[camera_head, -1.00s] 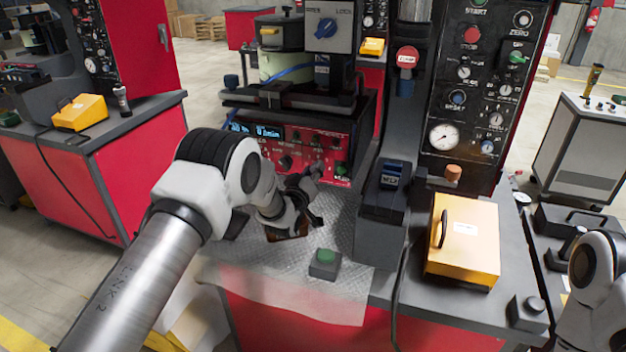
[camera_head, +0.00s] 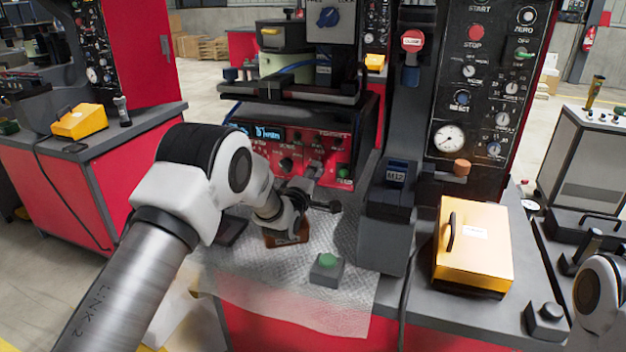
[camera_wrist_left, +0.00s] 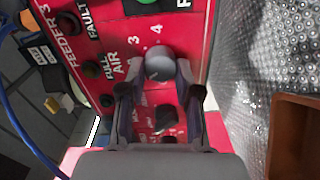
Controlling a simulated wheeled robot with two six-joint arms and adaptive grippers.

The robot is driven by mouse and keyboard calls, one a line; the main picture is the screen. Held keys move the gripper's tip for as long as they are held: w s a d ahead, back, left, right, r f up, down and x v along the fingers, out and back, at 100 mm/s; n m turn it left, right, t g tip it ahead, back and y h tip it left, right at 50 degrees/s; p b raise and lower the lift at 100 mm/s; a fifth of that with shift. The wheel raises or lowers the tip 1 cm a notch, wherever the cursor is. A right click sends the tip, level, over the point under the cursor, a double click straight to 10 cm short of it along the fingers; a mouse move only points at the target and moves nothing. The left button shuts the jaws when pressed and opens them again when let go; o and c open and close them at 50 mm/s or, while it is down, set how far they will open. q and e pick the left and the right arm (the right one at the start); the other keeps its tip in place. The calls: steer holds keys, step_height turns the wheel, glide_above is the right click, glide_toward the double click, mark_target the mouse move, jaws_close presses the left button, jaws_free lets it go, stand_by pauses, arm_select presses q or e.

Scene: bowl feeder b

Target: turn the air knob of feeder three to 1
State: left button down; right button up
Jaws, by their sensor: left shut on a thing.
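The red front panel of feeder three (camera_head: 262,148) stands in the middle of the head view. The wrist view shows its label FEEDER 3 (camera_wrist_left: 62,35). A grey knob (camera_wrist_left: 160,64) sits by the AIR label, with the numbers 3 and 4 beyond it. My left gripper (camera_wrist_left: 160,78) has its fingers on either side of this knob and is shut on it. In the head view my left gripper (camera_head: 312,176) is at the lower right of the panel. The knob's pointer is hidden, so its setting cannot be read.
A brown tray (camera_head: 284,238) and a green button box (camera_head: 326,266) are below my left gripper. A dark stand (camera_head: 385,225) is close on its right. A yellow case (camera_head: 474,244) lies farther right. Another dark knob (camera_wrist_left: 166,118) shows between the fingers.

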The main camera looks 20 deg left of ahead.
arm_select(q)
steer(key=shift+n, duration=0.6)
steer(key=shift+r, duration=0.1)
steer(key=c, duration=1.1)
jaws_free()
steer(key=o, duration=0.3)
steer(key=shift+w+d, duration=0.1)
steer(key=shift+d, duration=0.1)
steer(key=s, duration=1.2)
steer(key=shift+a, duration=0.25)
